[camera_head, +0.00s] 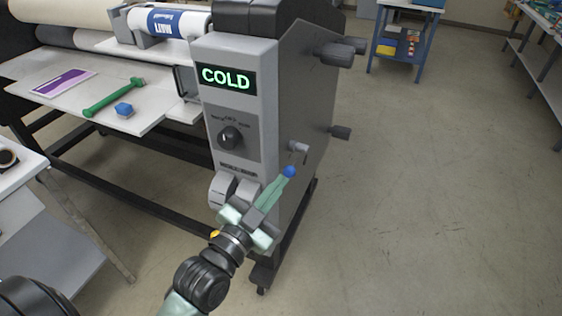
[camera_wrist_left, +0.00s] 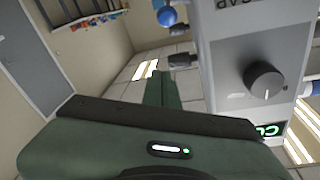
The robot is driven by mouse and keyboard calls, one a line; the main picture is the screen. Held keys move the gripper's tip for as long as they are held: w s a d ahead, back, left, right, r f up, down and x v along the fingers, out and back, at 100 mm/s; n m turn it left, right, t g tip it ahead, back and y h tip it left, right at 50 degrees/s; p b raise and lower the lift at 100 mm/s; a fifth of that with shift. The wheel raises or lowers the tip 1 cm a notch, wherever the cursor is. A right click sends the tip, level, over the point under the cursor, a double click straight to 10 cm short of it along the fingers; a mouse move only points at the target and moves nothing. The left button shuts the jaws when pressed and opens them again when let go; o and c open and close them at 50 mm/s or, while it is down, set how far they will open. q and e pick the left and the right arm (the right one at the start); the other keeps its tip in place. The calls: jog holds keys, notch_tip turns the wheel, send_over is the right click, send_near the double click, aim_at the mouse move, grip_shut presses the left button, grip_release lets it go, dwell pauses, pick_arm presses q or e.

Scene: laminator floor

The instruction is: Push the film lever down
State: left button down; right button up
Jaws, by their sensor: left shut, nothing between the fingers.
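The film lever (camera_head: 289,171) has a blue ball knob and a grey pivot on the right side of the laminator's grey control column (camera_head: 238,100). Its blue knob also shows at the top of the left wrist view (camera_wrist_left: 167,15). My left gripper (camera_head: 284,178) is shut and empty, its green fingers pointing up and right at the knob. In the head view the fingertips appear right at the knob's lower left; I cannot tell whether they touch. In the left wrist view the fingertips (camera_wrist_left: 160,75) show apart from the knob. My right gripper is not in view.
The column has a lit COLD display (camera_head: 227,79) and a black dial (camera_head: 230,137). Dark knobs stick out from the column's right side. The floor at right is clear.

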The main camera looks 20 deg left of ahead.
pick_arm(q)
jog(key=p, duration=0.3)
send_over(291, 171)
jog(key=d, duration=0.2)
jog(key=shift+s+a+f+g+p, duration=0.15)
jog(key=shift+a+f, duration=0.1)
jog(key=shift+f, duration=0.35)
jog(key=shift+s+a+f+g+p, duration=0.15)
jog(key=shift+a+f, duration=0.1)
jog(key=shift+f, duration=0.3)
jog(key=shift+s+a+f, duration=0.3)
jog(key=shift+a+f, duration=0.1)
jog(key=shift+f, duration=0.1)
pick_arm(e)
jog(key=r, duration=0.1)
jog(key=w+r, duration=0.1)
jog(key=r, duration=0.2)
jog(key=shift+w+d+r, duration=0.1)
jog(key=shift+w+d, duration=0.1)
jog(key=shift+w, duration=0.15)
pick_arm(q)
jog(key=shift+w, duration=0.1)
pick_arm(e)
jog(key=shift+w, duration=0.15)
pick_arm(q)
jog(key=shift+f, duration=0.15)
